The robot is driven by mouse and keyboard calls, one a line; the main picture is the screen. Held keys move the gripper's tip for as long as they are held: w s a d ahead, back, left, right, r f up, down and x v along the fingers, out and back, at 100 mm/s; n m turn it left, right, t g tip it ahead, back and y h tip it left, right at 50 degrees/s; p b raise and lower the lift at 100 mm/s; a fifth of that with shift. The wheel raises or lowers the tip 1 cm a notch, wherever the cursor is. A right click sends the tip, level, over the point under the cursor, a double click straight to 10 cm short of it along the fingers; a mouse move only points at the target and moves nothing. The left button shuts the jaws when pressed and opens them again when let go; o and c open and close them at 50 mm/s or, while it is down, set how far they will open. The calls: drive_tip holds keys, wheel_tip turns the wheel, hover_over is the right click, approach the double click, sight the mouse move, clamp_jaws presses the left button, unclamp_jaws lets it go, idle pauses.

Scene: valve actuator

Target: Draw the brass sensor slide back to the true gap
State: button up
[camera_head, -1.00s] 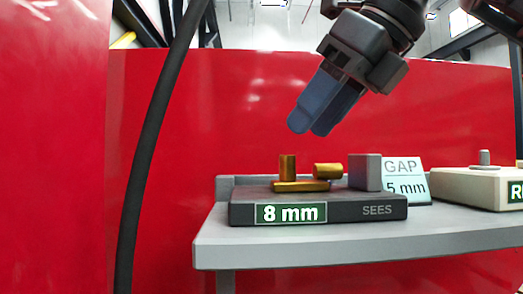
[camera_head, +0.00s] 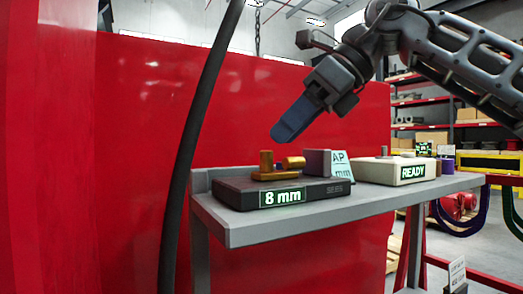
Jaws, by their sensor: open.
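The brass sensor slide has a flat base (camera_head: 272,177), an upright post (camera_head: 266,160) and a sideways cylinder (camera_head: 294,162) pointing right. It sits on a dark block (camera_head: 230,193) whose green-lit display (camera_head: 283,197) reads 8 mm. A grey target block (camera_head: 318,163) stands just right of the cylinder. A gap card (camera_head: 341,167) behind it is partly hidden; the earlier frame reads GAP 5 mm. My gripper (camera_head: 280,135) is open and empty, with its blue fingers pointing down-left above the slide in the picture. The fingers overlap from this side, and their depth against the slide is unclear.
The grey shelf (camera_head: 350,211) carries everything. A pale box (camera_head: 392,171) with a READY display stands to the right. A red panel (camera_head: 130,130) rises behind. A thick dark cable (camera_head: 190,140) hangs to the left of the shelf. Shelf room in front is narrow.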

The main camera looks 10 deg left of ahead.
sight(266, 152)
drive_tip(key=x, duration=0.5)
drive_tip(key=shift+a+f+p, duration=0.2)
drive_tip(key=shift+f+p, duration=0.05)
drive_tip(key=shift+p, duration=0.1)
drive_tip(key=shift+c, duration=0.2)
clamp_jaws()
